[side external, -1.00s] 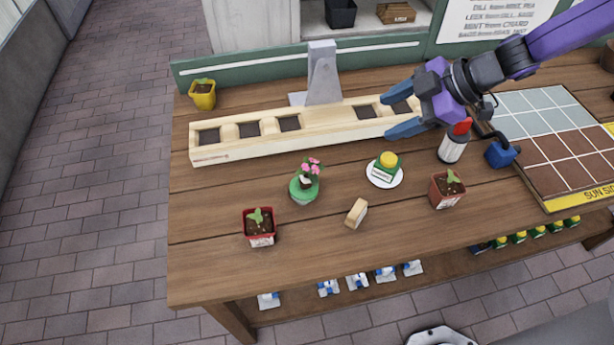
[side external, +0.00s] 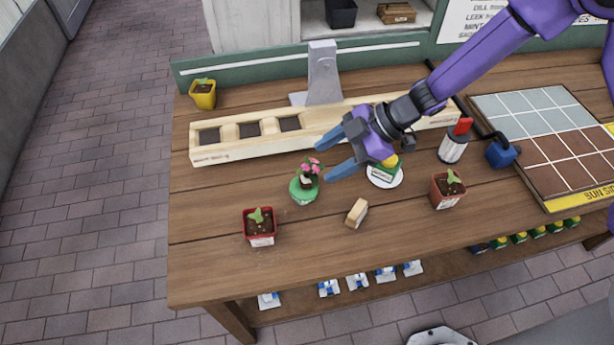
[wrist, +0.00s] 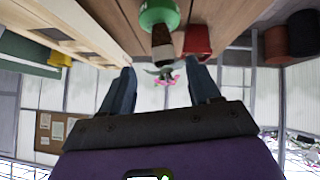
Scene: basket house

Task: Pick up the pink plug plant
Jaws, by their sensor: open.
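The pink plug plant (side external: 311,169) has pink flowers and a dark soil plug. It stands on a round green base (side external: 303,190) in the middle of the table. My gripper (side external: 331,154) is open and empty, just right of the plant, with its blue fingers pointing left toward it. In the wrist view the plant's pink flowers (wrist: 165,79) show upside down between my open fingers (wrist: 164,85), with the brown plug (wrist: 163,43) and green base (wrist: 159,13) above them. I cannot tell the exact gap to the plant.
A wooden planter tray (side external: 225,151) with square holes runs behind. A yellow-topped box on a white saucer (side external: 386,182) sits beneath my gripper's right side. Red pots (side external: 260,238), a wooden block (side external: 356,213) and a red-capped bottle (side external: 454,147) stand around.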

